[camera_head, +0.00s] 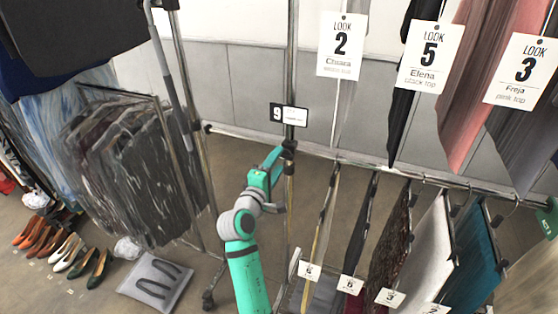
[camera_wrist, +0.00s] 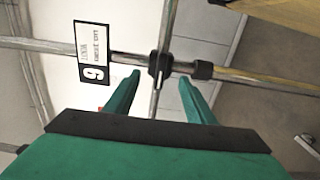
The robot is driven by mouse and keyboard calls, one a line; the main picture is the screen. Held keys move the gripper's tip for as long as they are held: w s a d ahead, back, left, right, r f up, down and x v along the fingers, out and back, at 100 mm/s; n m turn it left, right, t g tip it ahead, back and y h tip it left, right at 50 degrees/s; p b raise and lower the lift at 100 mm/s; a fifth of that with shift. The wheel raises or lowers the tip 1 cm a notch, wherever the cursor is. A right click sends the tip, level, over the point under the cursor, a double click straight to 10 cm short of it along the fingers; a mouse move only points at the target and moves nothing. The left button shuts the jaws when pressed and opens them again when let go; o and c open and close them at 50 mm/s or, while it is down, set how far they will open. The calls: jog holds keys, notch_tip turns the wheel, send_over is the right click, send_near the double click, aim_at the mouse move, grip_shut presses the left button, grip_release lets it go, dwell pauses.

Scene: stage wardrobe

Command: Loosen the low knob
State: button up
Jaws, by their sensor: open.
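In the head view my gripper (camera_head: 277,160) is raised to the post (camera_head: 291,60), just beside the black fitting (camera_head: 289,146) at the rail joint. The knob's face is not clear there.
A number 9 tag (camera_head: 288,115) hangs near the post. Garments with cards (camera_head: 397,250) hang at right, including a teal one (camera_head: 478,250).

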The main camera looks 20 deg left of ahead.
jog(key=s, duration=0.8)
jog(key=shift+s+a, duration=0.15)
jog(key=shift+s, duration=0.2)
jog(key=s+d+f+m+g+y, duration=0.1)
jog(key=s+d+f+m, duration=0.1)
jog(key=s+d+f, duration=0.35)
jog(key=s+d+f+m+g+y, duration=0.1)
jog(key=s+d+f+m, duration=0.1)
jog(key=s+f, duration=0.6)
jog(key=s+d+f+m+y, duration=0.1)
jog(key=s+d+f+m, duration=0.15)
jog(key=f, duration=0.65)
jog(key=s+d+m+h, duration=0.1)
jog(key=s+d+m, duration=0.4)
jog(key=s, duration=0.9)
jog(key=s+d+r+m+h, duration=0.1)
jog(key=s+d+m, duration=0.5)
jog(key=s, duration=0.8)
jog(key=d, duration=0.3)
jog(key=shift+s+d+r+g, duration=0.15)
jog(key=shift+d+r+g, duration=0.05)
jog(key=shift+d+g, duration=0.1)
